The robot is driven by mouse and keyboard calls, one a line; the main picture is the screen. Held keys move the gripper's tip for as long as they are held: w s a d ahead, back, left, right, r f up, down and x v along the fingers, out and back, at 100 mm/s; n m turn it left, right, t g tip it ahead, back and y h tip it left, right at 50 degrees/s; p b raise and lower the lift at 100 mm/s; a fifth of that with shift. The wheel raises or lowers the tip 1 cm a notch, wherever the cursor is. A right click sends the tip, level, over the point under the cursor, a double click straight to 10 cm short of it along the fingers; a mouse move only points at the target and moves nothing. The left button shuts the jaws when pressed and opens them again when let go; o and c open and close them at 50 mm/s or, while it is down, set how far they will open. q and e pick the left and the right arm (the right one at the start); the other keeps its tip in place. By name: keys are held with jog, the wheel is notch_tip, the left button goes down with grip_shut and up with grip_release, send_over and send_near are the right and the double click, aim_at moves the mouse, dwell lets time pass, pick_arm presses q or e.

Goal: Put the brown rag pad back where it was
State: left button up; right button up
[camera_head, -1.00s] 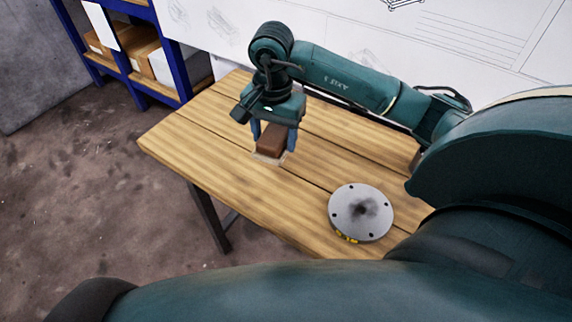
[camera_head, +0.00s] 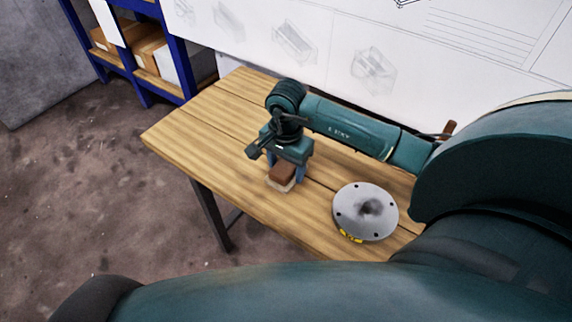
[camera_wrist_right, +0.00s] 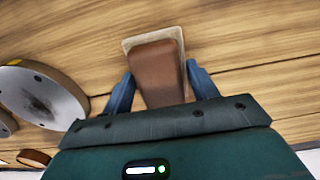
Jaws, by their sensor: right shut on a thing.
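The brown rag pad is a brown block with a pale layer under it. It shows in the head view (camera_head: 283,172) over the front middle of the wooden table (camera_head: 185,132), and in the wrist view (camera_wrist_right: 156,70). My right gripper (camera_head: 286,172) comes from above, its blue fingers on both sides of the pad, shut on it. The fingers also show in the wrist view (camera_wrist_right: 160,85). I cannot tell whether the pale underside touches the wood. My left gripper is not in view.
A grey round metal disc (camera_head: 365,211) with a dark smudge and small holes lies right of the pad; it also shows in the wrist view (camera_wrist_right: 40,95). The table's left part is clear. A blue shelf with boxes (camera_head: 150,50) stands behind at left.

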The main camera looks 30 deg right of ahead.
jog(key=o, duration=0.4)
jog(key=shift+f, duration=0.15)
jog(key=o, duration=0.5)
